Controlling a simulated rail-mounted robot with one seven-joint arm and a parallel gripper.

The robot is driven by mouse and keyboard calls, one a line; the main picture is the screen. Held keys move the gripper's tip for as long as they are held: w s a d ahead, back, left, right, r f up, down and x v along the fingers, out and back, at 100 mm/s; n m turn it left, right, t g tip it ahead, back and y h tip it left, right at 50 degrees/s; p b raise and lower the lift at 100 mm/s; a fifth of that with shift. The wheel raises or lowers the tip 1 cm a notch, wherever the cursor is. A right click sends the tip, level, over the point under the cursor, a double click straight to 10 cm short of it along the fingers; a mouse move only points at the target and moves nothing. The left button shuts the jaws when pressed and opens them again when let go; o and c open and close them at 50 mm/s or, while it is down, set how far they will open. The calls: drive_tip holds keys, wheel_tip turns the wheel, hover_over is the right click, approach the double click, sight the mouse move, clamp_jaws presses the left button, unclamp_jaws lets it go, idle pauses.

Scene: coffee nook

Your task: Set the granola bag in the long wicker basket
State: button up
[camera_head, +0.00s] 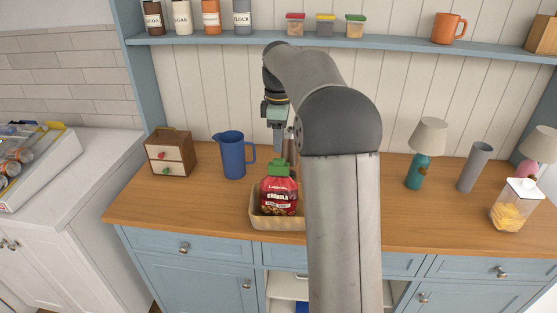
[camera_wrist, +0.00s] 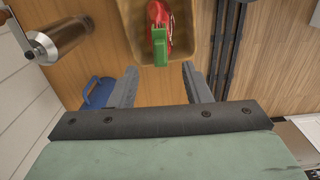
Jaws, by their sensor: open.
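The red granola bag (camera_head: 279,192) with a green top stands upright in the long wicker basket (camera_head: 264,221) on the wooden counter. The right part of the basket is hidden behind my arm. My gripper (camera_head: 277,150) is above and behind the bag, pointing down, apart from it. In the wrist view, my gripper's two fingers (camera_wrist: 160,85) are spread with nothing between them. The bag's green top (camera_wrist: 160,45) and red body (camera_wrist: 158,14) show beyond the fingertips, inside the tan basket (camera_wrist: 184,53).
A blue pitcher (camera_head: 233,156) and small drawer box (camera_head: 170,153) stand left of the basket. A teal lamp (camera_head: 418,170), grey cylinder (camera_head: 474,167) and pasta container (camera_head: 515,206) stand at right. A shelf (camera_head: 390,43) with jars runs above. Counter (camera_head: 205,205) left of the basket is clear.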

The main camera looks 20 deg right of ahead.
drive_tip(key=shift+s+a+r, duration=0.1)
drive_tip(key=shift+a+r, duration=0.05)
drive_tip(key=s+a+f+m, duration=0.2)
drive_tip(key=s+a+m, duration=0.3)
drive_tip(key=s+a, duration=0.55)
drive_tip(key=s+a+f+m, duration=0.2)
drive_tip(key=s+f+m, duration=0.1)
drive_tip(key=s, duration=0.7)
drive_tip(key=s+a+f+m, duration=0.3)
drive_tip(key=s+f, duration=0.3)
drive_tip(key=s, duration=0.5)
drive_tip(key=shift+s+f+m+t, duration=0.2)
drive_tip(key=shift+f+m+t, duration=0.1)
drive_tip(key=shift+t, duration=0.1)
